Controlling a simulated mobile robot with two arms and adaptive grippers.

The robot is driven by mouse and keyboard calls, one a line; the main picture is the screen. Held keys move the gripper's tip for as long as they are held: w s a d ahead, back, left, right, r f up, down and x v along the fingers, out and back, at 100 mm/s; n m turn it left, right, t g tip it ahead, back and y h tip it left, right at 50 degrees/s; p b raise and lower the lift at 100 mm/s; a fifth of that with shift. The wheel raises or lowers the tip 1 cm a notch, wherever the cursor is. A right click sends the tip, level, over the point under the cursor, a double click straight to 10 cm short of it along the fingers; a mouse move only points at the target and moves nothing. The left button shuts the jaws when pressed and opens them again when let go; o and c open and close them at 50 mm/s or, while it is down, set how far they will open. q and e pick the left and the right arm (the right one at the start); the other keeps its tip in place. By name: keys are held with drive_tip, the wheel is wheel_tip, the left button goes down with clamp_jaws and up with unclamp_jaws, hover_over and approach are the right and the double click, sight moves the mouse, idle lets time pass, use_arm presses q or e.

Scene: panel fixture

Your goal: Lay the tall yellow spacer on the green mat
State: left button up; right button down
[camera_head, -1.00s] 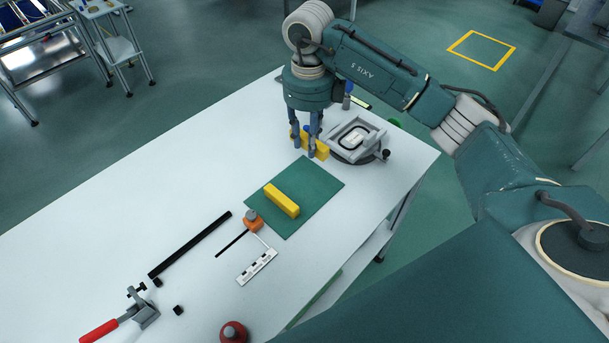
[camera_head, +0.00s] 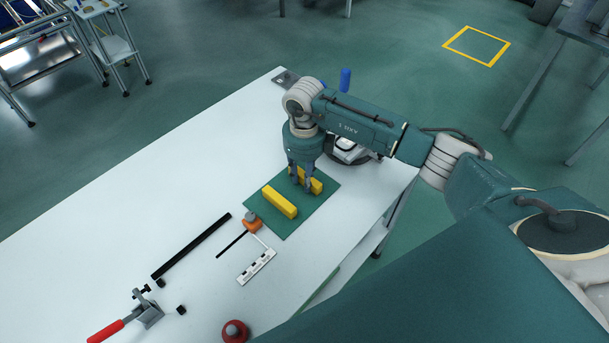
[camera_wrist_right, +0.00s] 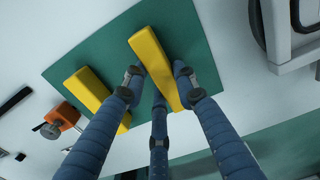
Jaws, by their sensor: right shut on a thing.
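The green mat (camera_head: 316,206) lies on the white table. One yellow spacer (camera_head: 278,202) lies on the mat, and it also shows in the right wrist view (camera_wrist_right: 84,88). My right gripper (camera_head: 301,188) is shut on a second yellow spacer (camera_head: 316,186), over the mat's far part. In the right wrist view this held spacer (camera_wrist_right: 150,55) runs between my fingers, roughly beside the other spacer with a gap of green between. I cannot tell whether its underside touches the mat. My left gripper is not in view.
A grey fixture (camera_head: 349,150) stands behind my right wrist, partly hidden. An orange clamp-like piece (camera_head: 252,224) sits at the mat's left edge. A black bar (camera_head: 192,246), a white marked strip (camera_head: 257,267), a red-handled clamp (camera_head: 147,311) and a red round object (camera_head: 235,331) lie nearer.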

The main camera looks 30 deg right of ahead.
drive_tip(key=shift+f, duration=0.1)
drive_tip(key=c, duration=1.4)
unclamp_jaws()
drive_tip(key=shift+o, duration=0.2)
drive_tip(key=shift+r, duration=0.3)
wheel_tip(320, 180, up, 12)
drive_tip(key=b, duration=0.3)
drive_tip(key=shift+f, duration=0.15)
